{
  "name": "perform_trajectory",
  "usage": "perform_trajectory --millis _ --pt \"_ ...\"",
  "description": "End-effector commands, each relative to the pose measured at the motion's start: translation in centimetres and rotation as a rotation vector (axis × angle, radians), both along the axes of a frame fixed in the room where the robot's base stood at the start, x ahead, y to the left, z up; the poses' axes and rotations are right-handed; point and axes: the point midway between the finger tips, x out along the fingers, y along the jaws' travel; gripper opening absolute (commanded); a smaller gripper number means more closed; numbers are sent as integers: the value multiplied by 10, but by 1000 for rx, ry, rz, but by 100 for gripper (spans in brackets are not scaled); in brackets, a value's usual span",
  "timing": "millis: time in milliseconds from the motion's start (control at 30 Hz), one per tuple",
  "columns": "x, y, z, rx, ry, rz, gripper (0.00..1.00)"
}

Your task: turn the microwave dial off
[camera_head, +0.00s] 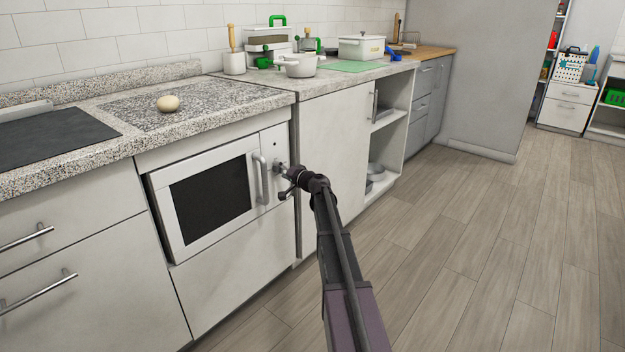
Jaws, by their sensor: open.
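The microwave (206,199) is built into the lower cabinet, with a white frame, a dark window and a light vertical handle (261,178). Its control panel (273,146) is a narrow white strip right of the handle. My gripper (283,173) is open at the panel's lower part, at the end of my dark arm. It covers that part of the panel, so the dial and its setting cannot be made out. I cannot tell whether the fingers touch the dial.
A cabinet door (334,155) and open shelves (391,140) stand to the right. The wooden floor (480,240) is clear.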

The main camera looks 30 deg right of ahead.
Motion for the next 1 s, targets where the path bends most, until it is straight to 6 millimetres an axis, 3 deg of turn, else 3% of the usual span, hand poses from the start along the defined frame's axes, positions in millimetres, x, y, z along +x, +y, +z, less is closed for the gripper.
perform_trajectory --millis 1000 --pt "0 -1 3 629 229 0 88"
